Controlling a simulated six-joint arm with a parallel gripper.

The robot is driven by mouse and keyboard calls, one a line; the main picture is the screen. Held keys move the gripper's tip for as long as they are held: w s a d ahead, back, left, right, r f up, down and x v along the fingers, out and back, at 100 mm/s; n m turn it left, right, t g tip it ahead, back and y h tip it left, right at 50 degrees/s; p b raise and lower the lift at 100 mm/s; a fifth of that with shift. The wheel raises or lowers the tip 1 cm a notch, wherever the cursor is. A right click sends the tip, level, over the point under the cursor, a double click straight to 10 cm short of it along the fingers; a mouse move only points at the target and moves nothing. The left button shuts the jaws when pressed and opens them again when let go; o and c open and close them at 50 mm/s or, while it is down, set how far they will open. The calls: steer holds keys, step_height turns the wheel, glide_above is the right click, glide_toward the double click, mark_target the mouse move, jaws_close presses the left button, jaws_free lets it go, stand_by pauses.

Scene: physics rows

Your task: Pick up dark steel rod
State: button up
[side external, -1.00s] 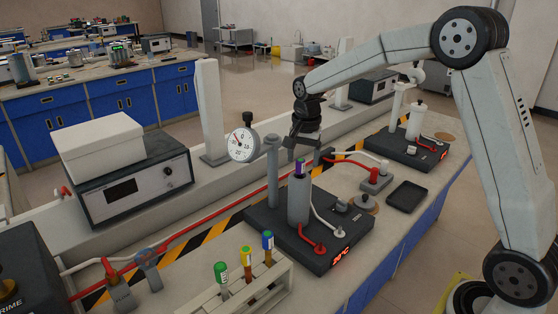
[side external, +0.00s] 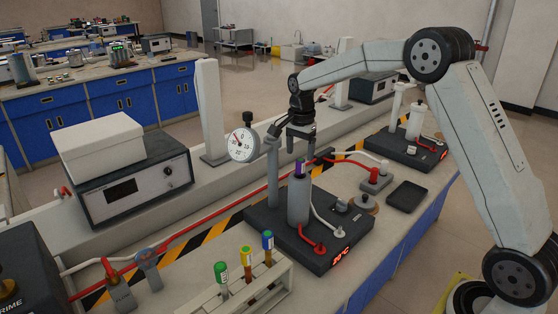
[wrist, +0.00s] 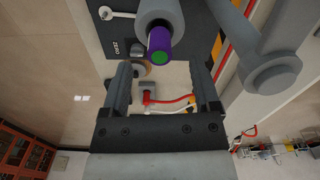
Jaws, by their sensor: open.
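A rod with a purple cap (side external: 299,167) stands upright in the top of a grey cylinder (side external: 298,203) on a black base. Only its capped end shows, so I cannot tell its metal. In the wrist view the purple cap (wrist: 161,38) has a green end face and lies just beyond the fingertips, between their lines. My gripper (side external: 297,156) is open and points down, close above the cap. In the wrist view my gripper (wrist: 160,70) has nothing between its fingers.
A rack (side external: 235,296) with green-, yellow- and blue-capped rods stands in front. Red and white hoses run along the bench. A black tray (side external: 407,195) lies right.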

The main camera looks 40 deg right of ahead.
mark_target(300, 160)
steer(key=shift+d+f, duration=0.1)
steer(key=shift+f, duration=2.6)
steer(key=shift+r, duration=0.1)
jaws_close()
